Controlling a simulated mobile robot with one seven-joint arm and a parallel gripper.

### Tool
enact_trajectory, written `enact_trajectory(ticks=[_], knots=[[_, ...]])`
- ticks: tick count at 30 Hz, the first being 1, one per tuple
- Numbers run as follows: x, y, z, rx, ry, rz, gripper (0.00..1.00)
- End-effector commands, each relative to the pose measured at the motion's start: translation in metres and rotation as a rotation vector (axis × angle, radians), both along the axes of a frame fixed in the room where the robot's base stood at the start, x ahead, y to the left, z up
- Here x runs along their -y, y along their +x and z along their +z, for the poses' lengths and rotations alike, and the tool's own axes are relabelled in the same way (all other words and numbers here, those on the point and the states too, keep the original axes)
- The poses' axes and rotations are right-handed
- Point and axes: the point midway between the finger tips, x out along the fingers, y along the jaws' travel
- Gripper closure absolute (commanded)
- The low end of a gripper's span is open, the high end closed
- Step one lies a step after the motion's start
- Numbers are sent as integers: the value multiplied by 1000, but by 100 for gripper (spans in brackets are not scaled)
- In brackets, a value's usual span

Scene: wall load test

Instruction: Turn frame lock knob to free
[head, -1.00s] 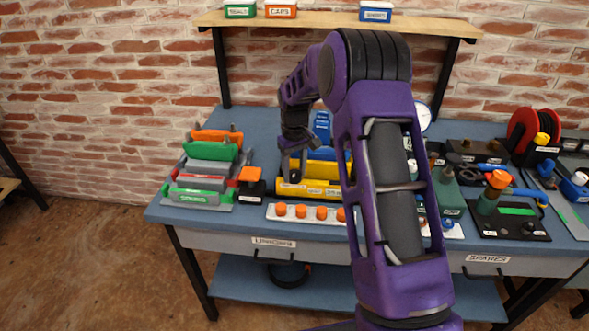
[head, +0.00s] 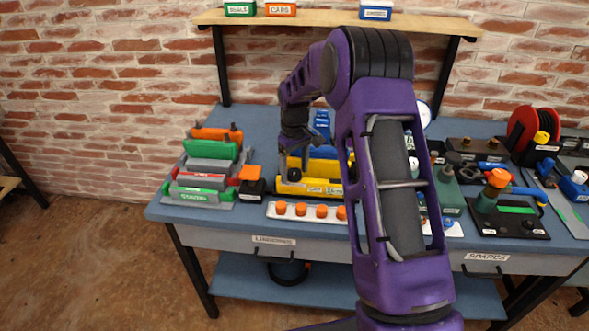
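A yellow frame unit (head: 325,187) with small white labels lies on the blue workbench, left of centre. Blue parts (head: 321,127) stand behind it. My gripper (head: 294,171) points down at the left part of the yellow unit. A small dark round part (head: 294,175), possibly a knob, shows at its fingertips. The fingers are too small to tell whether they grip it. I cannot tell for sure which part is the frame lock knob, nor its setting. My purple arm hides much of the bench middle.
A row of orange knobs (head: 301,211) on a white strip lies in front. Green, orange and grey frames (head: 208,160) stand left, beside an orange-topped black block (head: 250,180). A red reel (head: 528,127) and several devices crowd the right. A shelf (head: 300,20) with boxes hangs above.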

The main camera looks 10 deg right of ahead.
Motion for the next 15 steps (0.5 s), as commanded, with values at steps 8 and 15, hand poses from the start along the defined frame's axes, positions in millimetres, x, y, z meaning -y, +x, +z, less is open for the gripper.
enact_trajectory(ticks=[8,15], knots=[[0,0,0,-1,0,-1,18],[0,1,25,4,0,-1,18]])
